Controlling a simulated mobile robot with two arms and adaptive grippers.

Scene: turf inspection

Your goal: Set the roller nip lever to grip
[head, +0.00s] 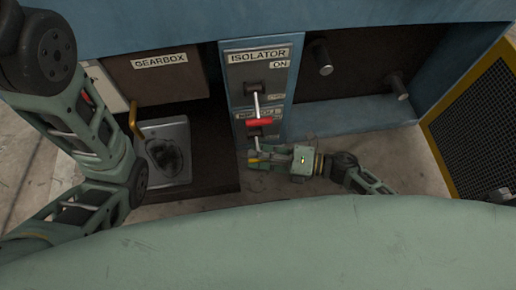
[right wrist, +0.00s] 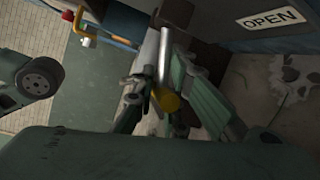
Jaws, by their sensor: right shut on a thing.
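The lower lever (head: 256,147) on the blue control panel (head: 236,92) points down, with a pale rod and a yellow end. The label above it is partly covered by the red handle of the upper lever and cannot be fully read. My right gripper (head: 258,160) is at the lower end of this lever. In the right wrist view the rod (right wrist: 164,55) runs between the fingers of my right gripper (right wrist: 163,98), which is shut on the lever near its yellow knob (right wrist: 168,101). An OPEN label (right wrist: 271,19) shows beside it. My left arm is at the left; its gripper is out of view.
Just above is the ISOLATOR lever with its red handle (head: 259,121), below an ON label (head: 279,64). A GEARBOX housing (head: 157,76) and a grey tray (head: 163,125) are at left. Two dark pegs (head: 322,57) and a yellow-framed mesh guard (head: 480,118) are at right.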

